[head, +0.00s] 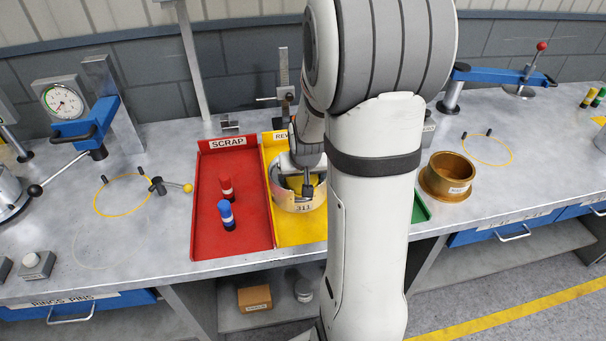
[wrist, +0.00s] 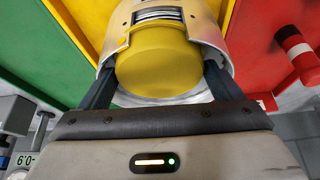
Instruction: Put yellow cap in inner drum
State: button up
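The yellow cap (wrist: 158,70) sits between the two fingers of my gripper (wrist: 160,85) in the wrist view, with the fingers against its sides. A silver drum (wrist: 222,58) with a notched rim surrounds the cap's outline. Stacked plates show beyond the cap. In the head view the silver drum marked 311 (head: 300,205) stands in the yellow tray, and my gripper (head: 308,186) reaches down into its mouth. Some of the cap (head: 294,183) shows there, partly hidden by the gripper. How deep the cap sits and whether it touches the drum, I cannot tell.
The red SCRAP tray (head: 205,220) holds a red-topped pin (head: 225,188) and a blue-topped pin (head: 227,214). A brass drum (head: 447,182) stands on the bench at right. A green tray (head: 424,215) is mostly hidden by my arm. A gauge height stand (head: 283,70) rises behind the trays.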

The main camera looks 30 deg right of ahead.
jog(key=shift+o, duration=1.3)
jog(key=v, duration=1.2)
jog(key=s+a+r+n+g+y, duration=0.1)
jog(key=s+a+r+n, duration=0.1)
jog(key=s+a, duration=1)
jog(key=shift+s+n+b, duration=0.4)
jog(key=shift+s+n, duration=0.4)
jog(key=shift+s, duration=0.4)
jog(key=shift+a, duration=0.1)
